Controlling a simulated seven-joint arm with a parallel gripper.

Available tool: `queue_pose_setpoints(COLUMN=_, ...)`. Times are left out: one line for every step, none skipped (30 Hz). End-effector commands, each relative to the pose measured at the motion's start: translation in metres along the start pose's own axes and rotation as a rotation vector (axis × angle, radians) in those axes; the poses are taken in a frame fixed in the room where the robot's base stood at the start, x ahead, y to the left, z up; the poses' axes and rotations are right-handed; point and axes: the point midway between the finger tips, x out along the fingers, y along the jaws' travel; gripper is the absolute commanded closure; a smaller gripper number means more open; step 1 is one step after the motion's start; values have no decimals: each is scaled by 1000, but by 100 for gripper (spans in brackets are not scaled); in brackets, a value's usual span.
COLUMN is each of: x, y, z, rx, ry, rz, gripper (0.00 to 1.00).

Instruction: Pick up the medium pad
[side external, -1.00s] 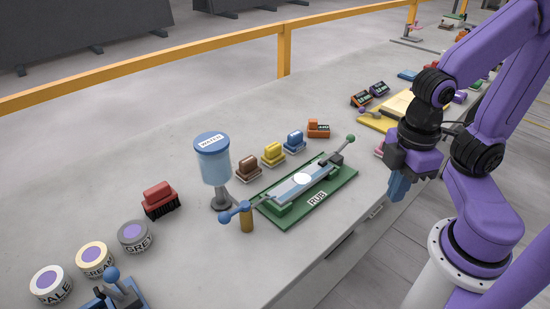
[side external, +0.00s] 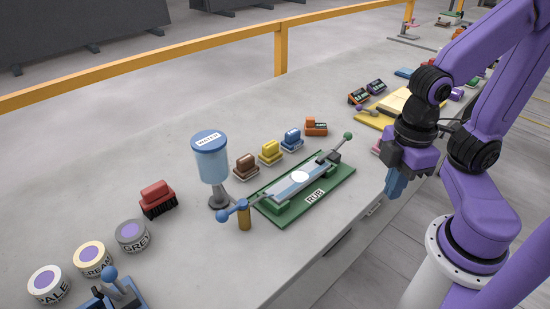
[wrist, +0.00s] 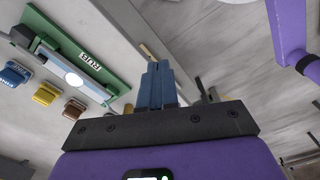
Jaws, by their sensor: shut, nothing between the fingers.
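Three pads with handles stand in a row behind the green rub station: a brown pad (side external: 246,166), a yellow pad (side external: 270,152) and a blue pad (side external: 292,140). I cannot read any label that tells which is the medium one. Pads also show at the left of the wrist view. My gripper (side external: 394,190) hangs to the right of the rub station, past the slab's front edge, well apart from the pads. Its blue fingers are together and empty, and they show in the wrist view (wrist: 157,70).
The green rub station (side external: 335,186) has a clamped strip with a white disc. A water dispenser (side external: 211,160), a red brush (side external: 157,198) and several labelled tins (side external: 132,236) stand to the left. An orange block (side external: 316,127) sits beyond the blue pad. The slab behind the pads is clear.

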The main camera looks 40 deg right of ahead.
Motion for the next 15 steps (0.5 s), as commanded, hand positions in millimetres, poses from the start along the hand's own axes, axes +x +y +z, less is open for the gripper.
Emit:
queue_pose_setpoints(x=0, y=0, z=0, rx=0, ry=0, rz=0, gripper=100)
queue_pose_setpoints(x=0, y=0, z=0, rx=0, ry=0, rz=0, gripper=100)
queue_pose_setpoints(x=0, y=0, z=0, rx=0, ry=0, rz=0, gripper=100)
queue_pose_setpoints(x=0, y=0, z=0, rx=0, ry=0, rz=0, gripper=100)
queue_pose_setpoints(x=0, y=0, z=0, rx=0, ry=0, rz=0, gripper=100)
queue_pose_setpoints(x=0, y=0, z=0, rx=0, ry=0, rz=0, gripper=100)
queue_pose_setpoints(x=0, y=0, z=0, rx=0, ry=0, rz=0, gripper=100)
queue_pose_setpoints(x=0, y=0, z=0, rx=0, ry=0, rz=0, gripper=100)
queue_pose_setpoints(x=0, y=0, z=0, rx=0, ry=0, rz=0, gripper=100)
queue_pose_setpoints(x=0, y=0, z=0, rx=0, ry=0, rz=0, gripper=100)
queue_pose_setpoints(x=0, y=0, z=0, rx=0, ry=0, rz=0, gripper=100)
queue_pose_setpoints(x=0, y=0, z=0, rx=0, ry=0, rz=0, gripper=100)
queue_pose_setpoints(x=0, y=0, z=0, rx=0, ry=0, rz=0, gripper=100)
queue_pose_setpoints(x=0, y=0, z=0, rx=0, ry=0, rz=0, gripper=100)
queue_pose_setpoints(x=0, y=0, z=0, rx=0, ry=0, rz=0, gripper=94)
